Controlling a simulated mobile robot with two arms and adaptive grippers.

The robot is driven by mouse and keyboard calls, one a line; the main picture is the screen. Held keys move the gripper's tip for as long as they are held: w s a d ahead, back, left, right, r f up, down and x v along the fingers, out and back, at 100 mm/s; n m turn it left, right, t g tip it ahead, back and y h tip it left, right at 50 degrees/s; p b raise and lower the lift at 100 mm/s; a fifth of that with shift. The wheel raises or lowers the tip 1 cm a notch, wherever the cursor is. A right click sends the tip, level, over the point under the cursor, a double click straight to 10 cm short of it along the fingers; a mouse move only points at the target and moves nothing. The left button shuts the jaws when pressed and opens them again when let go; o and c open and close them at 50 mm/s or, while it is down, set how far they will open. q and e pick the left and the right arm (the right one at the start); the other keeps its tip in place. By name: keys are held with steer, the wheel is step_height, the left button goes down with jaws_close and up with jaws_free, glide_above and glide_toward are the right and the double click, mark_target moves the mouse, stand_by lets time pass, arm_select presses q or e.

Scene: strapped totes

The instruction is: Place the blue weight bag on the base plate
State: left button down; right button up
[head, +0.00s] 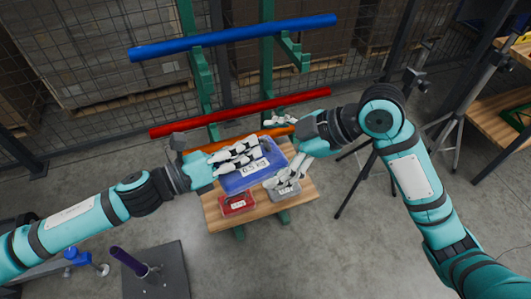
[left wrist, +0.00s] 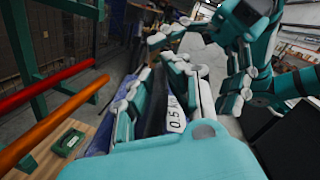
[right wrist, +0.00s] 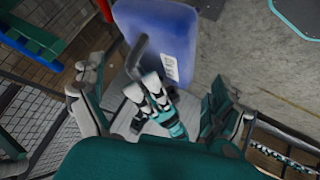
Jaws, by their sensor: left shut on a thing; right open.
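The blue weight bag (head: 264,174), labelled 0.5 kg, is held in my left gripper (head: 242,155) above a small wooden table. Its label (left wrist: 176,120) shows between the left fingers in the left wrist view. My right gripper (head: 279,152) is open at the bag's right side, its fingers spread. In the right wrist view the bag (right wrist: 165,35) lies just beyond the right fingers; I cannot tell whether they touch it. A dark square base plate (head: 170,282) with an upright, purple-topped post stands on the floor at the bottom left of the head view.
The wooden table (head: 215,216) carries a red weight (head: 237,205) and a grey weight (head: 286,191). A green rack with blue (head: 230,37), red and orange bars stands behind. A tripod and wooden shelves (head: 490,135) are at right. Floor between table and plate is clear.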

arm_select(q)
steer(key=shift+r, duration=0.1)
arm_select(e)
steer(key=shift+x, duration=1.45)
steer(key=c, duration=1.6)
arm_select(q)
steer(key=c, duration=1.3)
jaws_free()
arm_select(e)
steer(key=shift+c, duration=1)
arm_select(q)
steer(key=shift+o, duration=0.2)
arm_select(e)
steer(key=shift+c, duration=0.4)
steer(key=shift+d, duration=0.1)
